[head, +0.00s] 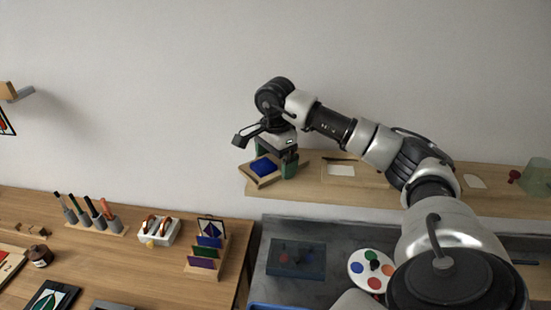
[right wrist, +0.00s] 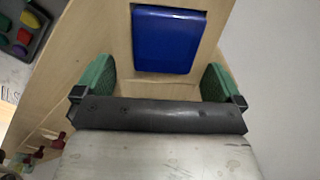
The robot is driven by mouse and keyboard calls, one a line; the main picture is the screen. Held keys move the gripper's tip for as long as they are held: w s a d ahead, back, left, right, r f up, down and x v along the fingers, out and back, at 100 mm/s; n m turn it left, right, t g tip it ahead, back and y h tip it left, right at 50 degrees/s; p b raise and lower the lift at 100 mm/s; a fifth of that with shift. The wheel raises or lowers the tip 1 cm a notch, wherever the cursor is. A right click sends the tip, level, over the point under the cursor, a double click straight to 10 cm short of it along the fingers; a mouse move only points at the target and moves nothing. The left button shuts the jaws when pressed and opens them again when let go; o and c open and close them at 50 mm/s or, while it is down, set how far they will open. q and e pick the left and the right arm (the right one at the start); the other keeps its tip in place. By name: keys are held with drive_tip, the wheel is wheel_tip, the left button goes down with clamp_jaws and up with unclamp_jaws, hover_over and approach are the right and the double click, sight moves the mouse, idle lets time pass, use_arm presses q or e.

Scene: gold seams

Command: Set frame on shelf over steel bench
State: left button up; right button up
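A small wooden frame with a blue panel (head: 263,167) lies at the left end of the wooden shelf (head: 390,190) over the steel bench (head: 300,232). In the right wrist view its blue panel (right wrist: 168,40) shows just ahead of the fingers. My right gripper (head: 276,160) is over this end of the shelf, close to the frame. Its green fingers (right wrist: 158,82) stand wide apart, with pale wood visible between them. I cannot tell whether a finger touches the frame. My left gripper is not in view.
The shelf also holds a pale rectangular piece (head: 341,170) and a red knobbed item (head: 514,176). On the bench lie a dark tray (head: 297,259) and a round paint palette (head: 371,270). A wooden table with a tool rack (head: 88,222) and a card stand (head: 206,268) is at left.

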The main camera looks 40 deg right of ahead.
sight(275, 162)
drive_tip(key=shift+r, duration=0.15)
wheel_tip(275, 162, up, 5)
drive_tip(key=shift+r+b, duration=0.1)
drive_tip(key=shift+b, duration=0.8)
wheel_tip(275, 162, up, 7)
drive_tip(key=p, duration=0.2)
